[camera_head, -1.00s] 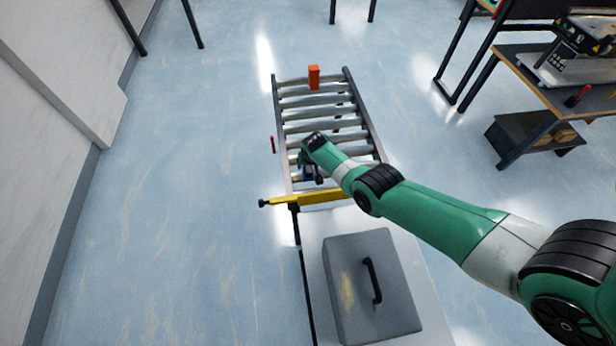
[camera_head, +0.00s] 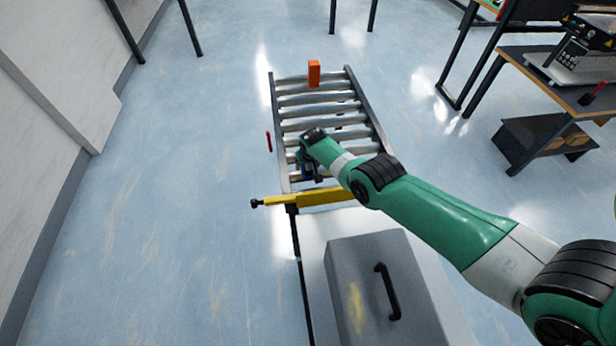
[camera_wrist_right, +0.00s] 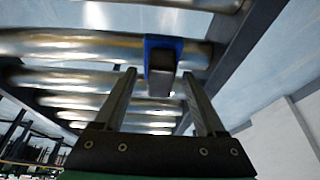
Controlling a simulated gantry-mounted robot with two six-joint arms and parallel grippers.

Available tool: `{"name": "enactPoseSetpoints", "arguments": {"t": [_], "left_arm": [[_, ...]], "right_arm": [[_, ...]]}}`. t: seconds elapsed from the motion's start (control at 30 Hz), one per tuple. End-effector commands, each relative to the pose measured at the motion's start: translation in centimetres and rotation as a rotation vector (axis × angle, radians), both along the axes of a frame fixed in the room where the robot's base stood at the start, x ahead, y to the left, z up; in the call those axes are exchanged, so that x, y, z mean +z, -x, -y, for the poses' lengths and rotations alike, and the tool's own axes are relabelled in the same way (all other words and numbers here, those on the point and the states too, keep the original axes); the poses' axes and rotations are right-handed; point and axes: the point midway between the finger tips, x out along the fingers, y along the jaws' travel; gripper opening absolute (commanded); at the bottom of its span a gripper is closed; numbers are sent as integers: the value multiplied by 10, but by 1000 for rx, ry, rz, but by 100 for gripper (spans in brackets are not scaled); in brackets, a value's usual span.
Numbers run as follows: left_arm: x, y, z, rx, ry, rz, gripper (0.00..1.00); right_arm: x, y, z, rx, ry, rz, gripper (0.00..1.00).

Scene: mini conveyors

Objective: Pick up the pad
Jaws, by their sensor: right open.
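A small dark block with a blue edge, which I take for the pad (camera_wrist_right: 161,66), lies against the metal rollers in the right wrist view. It shows just beyond and between the fingertips of my right gripper (camera_wrist_right: 159,76), which is open with nothing clamped. In the head view my right gripper (camera_head: 312,174) is over the near end of the roller conveyor (camera_head: 318,108), and a bit of blue shows beside it. The arm hides most of the pad there, and I cannot tell whether the fingers touch it. My left gripper is not in view.
An orange block (camera_head: 314,73) stands at the conveyor's far end. A yellow bar (camera_head: 310,198) crosses its near end. A grey box (camera_head: 365,265) with a black handle sits nearer. A workbench (camera_head: 580,88) stands at the right. The floor to the left is clear.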

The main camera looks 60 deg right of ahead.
Motion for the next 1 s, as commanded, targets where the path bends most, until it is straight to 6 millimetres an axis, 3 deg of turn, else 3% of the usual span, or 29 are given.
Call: {"name": "enactPoseSetpoints", "arguments": {"t": [0.27,0.67,1.0], "left_arm": [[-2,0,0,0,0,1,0],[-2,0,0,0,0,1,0],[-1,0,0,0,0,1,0]], "right_arm": [[0,-1,1,0,0,0,72],[-1,-1,1,0,0,0,0],[0,-1,1,0,0,0,0]]}}
